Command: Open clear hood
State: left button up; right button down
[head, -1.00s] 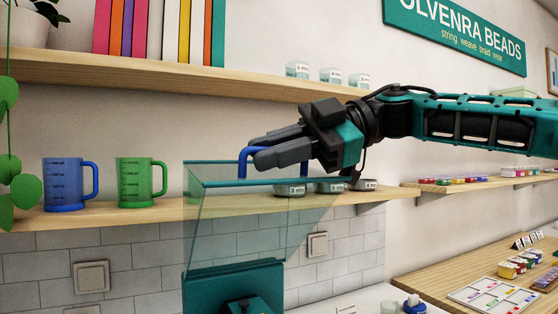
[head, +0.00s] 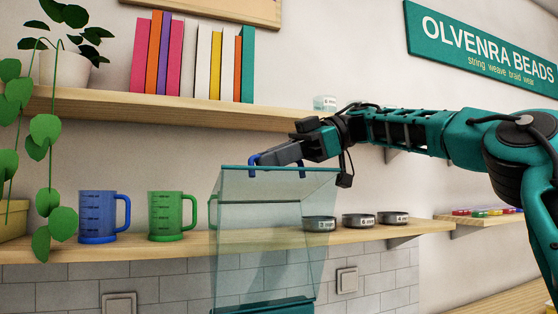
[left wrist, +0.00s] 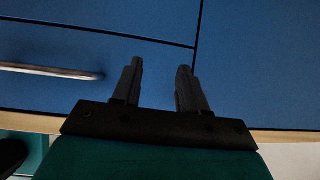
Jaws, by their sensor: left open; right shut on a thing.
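The clear hood (head: 265,225) is a see-through greenish box-like cover with a teal edge, in the lower middle of the head view. It stands raised and tilted above a teal base (head: 270,308). A blue handle (head: 302,172) is on its top edge. My right gripper (head: 256,162) is shut on the blue handle, its fingers covering the handle's middle. My left gripper (left wrist: 158,82) shows only in the left wrist view. It is open and empty, in front of blue drawer fronts (left wrist: 255,70).
A blue measuring cup (head: 97,217) and a green one (head: 166,216) stand on the lower shelf (head: 430,228), left of the hood. Several small tins (head: 358,220) stand behind and right of it. An upper shelf (head: 200,111) with books runs above. A metal drawer handle (left wrist: 50,71) shows in the left wrist view.

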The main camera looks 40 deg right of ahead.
aim_at(308, 182)
jog(key=shift+w+d, duration=0.2)
jog(key=shift+w, duration=0.45)
jog(key=c, duration=1.2)
grip_release()
jog(key=shift+w, duration=0.1)
jog(key=shift+d+r, duration=0.1)
jog(key=shift+d, duration=0.05)
jog(key=v, duration=0.4)
jog(key=shift+d+r, duration=0.1)
jog(key=shift+d, duration=0.25)
jog(key=shift+s+d+r, duration=0.35)
jog(key=shift+d+r, duration=0.05)
jog(key=shift+d, duration=0.05)
jog(key=shift+s+d, duration=0.25)
jog(key=shift+d, duration=0.3)
